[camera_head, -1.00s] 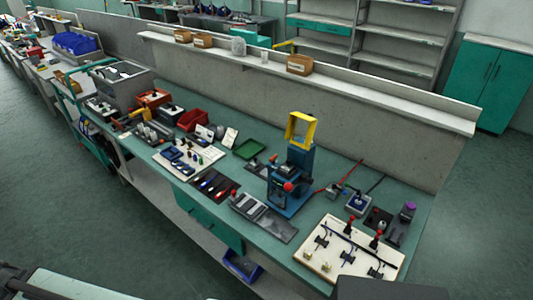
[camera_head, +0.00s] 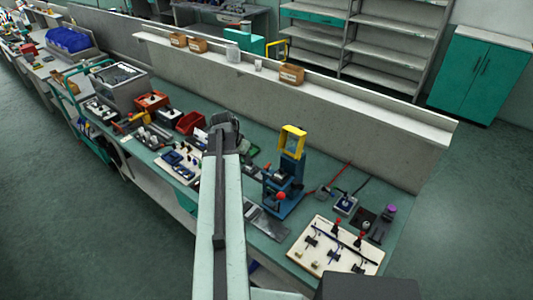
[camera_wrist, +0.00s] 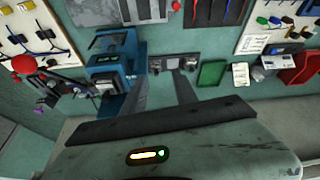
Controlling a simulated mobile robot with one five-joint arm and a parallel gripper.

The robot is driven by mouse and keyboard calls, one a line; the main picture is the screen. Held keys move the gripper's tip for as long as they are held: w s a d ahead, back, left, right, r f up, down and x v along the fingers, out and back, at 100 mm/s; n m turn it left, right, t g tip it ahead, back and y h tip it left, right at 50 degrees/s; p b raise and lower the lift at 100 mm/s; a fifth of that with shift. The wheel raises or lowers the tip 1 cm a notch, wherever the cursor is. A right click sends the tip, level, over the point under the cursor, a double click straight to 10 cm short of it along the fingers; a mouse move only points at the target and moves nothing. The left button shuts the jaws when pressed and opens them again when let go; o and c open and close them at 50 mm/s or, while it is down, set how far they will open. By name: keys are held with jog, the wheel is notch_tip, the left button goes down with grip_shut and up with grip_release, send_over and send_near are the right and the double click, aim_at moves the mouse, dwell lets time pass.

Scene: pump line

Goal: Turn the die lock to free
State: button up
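The blue press (camera_head: 287,180) with a yellow frame (camera_head: 293,140) on top and a red ball knob (camera_head: 281,196) low in front stands mid-bench in the head view. The wrist view shows the blue press (camera_wrist: 112,72) left of centre. I cannot pick out the die lock or its setting for certain. My gripper (camera_wrist: 160,92) has its two dark fingers apart, with nothing seen between them, and is above the bench beside the press. In the head view my arm's dark end is left of the press, and its fingertips cannot be made out.
A board with cables and red knobs (camera_head: 336,246) lies at the bench's right front. A raised wall with a shelf (camera_head: 350,95) runs behind.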

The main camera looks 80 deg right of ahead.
jog(key=m, duration=0.2)
send_near(268, 165)
jog(key=shift+g, duration=0.3)
jog(key=b+x, duration=0.4)
jog(key=x, duration=0.1)
jog(key=b+x, duration=0.2)
jog(key=shift+w+f+b, duration=0.3)
jog(key=shift+f+b, duration=0.05)
jog(key=shift+f, duration=0.1)
jog(key=shift+s+d+f, duration=0.1)
jog(key=shift+d+f, duration=0.05)
jog(key=shift+f, duration=0.05)
jog(key=shift+r, duration=0.1)
